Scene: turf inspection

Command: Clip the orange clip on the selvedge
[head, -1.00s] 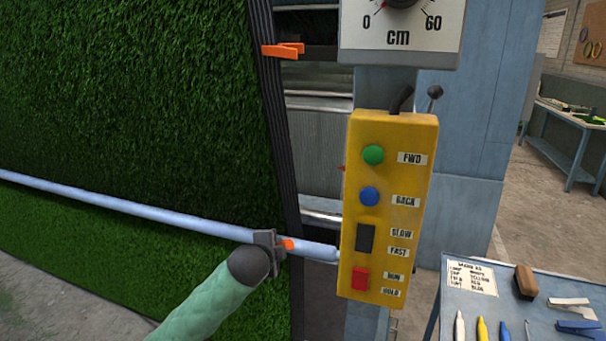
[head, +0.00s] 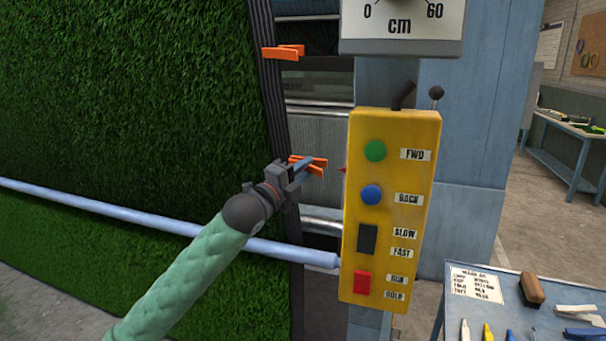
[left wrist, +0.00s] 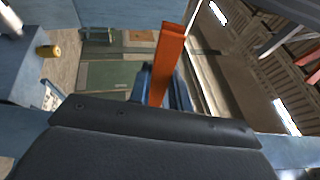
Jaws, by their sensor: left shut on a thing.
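The turf (head: 130,100) hangs as a green sheet with a black selvedge (head: 271,90) down its right edge. One orange clip (head: 284,52) sits across the selvedge near the top. My left gripper (head: 302,173) is shut on another orange clip (head: 315,162), beside the selvedge's outer edge; I cannot tell whether the clip touches it. In the left wrist view the held clip (left wrist: 168,60) stands up between the bluish fingers (left wrist: 160,88). My right gripper is not in view.
A yellow control box (head: 390,210) with buttons and a switch hangs close to the right. A pale blue bar (head: 130,215) crosses the turf lower down. A small table (head: 530,290) with pens, a brush and staplers stands at lower right. A gauge (head: 402,25) is above.

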